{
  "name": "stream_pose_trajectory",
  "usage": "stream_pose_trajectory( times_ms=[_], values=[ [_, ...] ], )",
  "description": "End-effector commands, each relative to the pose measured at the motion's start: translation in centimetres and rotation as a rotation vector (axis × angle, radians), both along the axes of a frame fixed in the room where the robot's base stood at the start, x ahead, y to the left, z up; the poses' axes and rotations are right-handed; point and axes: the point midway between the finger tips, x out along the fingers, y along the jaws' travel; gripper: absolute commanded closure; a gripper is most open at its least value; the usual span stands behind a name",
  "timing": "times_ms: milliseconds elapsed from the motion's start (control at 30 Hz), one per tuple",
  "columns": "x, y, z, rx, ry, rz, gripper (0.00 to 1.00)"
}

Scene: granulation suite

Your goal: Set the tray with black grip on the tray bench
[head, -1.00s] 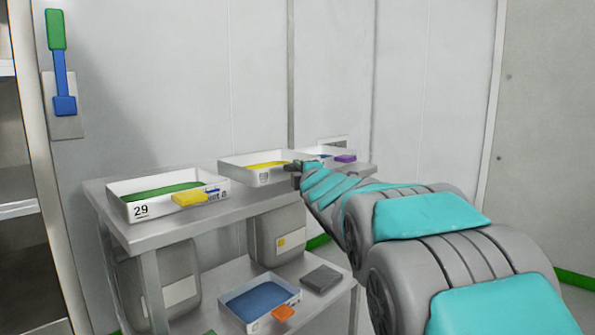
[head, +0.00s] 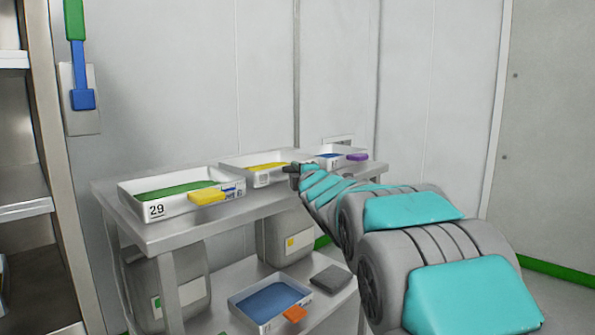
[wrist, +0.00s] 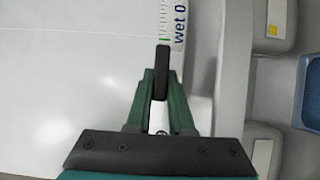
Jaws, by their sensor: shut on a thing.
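The tray with black grip (head: 262,179) is white with a yellow fill. In the head view it is at the tray bench's (head: 155,237) top, between two other trays; I cannot tell whether it rests there or is just above. My gripper (head: 292,169) is at its right front end, shut on the black grip. In the wrist view my gripper (wrist: 162,85) has its green fingers around the black grip (wrist: 162,65), with the tray's white marked wall (wrist: 172,28) beyond. My arm hides part of the bench's right side.
A white tray marked 29 with a yellow grip (head: 207,197) stands left on the top; a tray with a purple grip (head: 357,157) stands right. Below are a blue-filled tray with an orange grip (head: 295,313), a grey block (head: 331,279) and grey drums. A shelf unit (head: 58,180) stands at left.

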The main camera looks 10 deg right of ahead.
Motion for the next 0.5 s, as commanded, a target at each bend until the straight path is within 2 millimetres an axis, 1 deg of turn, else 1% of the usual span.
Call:
stream_pose_trajectory(
  times_ms=[367, 400, 500],
  values=[
    [0.06, 0.06, -0.10, 0.000, -0.002, 0.001, 1.00],
    [0.06, 0.06, -0.10, 0.000, -0.002, 0.001, 0.76],
    [0.06, 0.06, -0.13, 0.000, -0.001, 0.000, 0.65]
  ],
)
